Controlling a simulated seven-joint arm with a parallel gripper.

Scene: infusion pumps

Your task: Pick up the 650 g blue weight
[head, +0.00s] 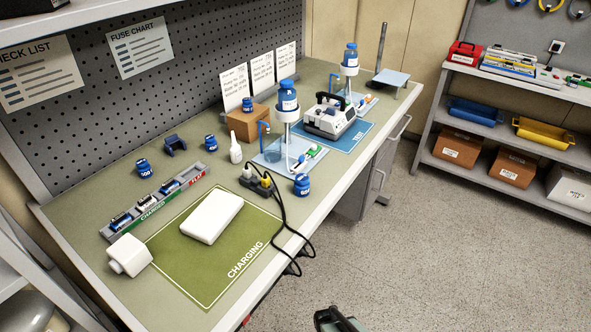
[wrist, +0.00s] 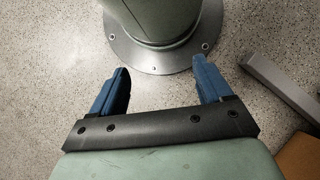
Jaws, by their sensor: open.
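Several small blue weights with pale labels stand on the bench in the head view. One weight (head: 143,168) is at the left behind the battery rack, with a label that looks like 500. Another weight (head: 211,143) stands near the middle, one (head: 302,185) is by the front edge, and one (head: 247,105) is on a cardboard box. Their labels are too small to tell which is 650 g. My gripper (wrist: 161,66) is open and empty in the wrist view, over the floor, away from the bench. No weight shows in the wrist view.
A green charging mat (head: 203,280) holds a white device (head: 212,217). Black cables (head: 281,225) hang over the bench's front edge. Two stands with blue-capped bottles (head: 287,97) rise near the middle and back. A pump (head: 331,117) sits on the blue mat.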

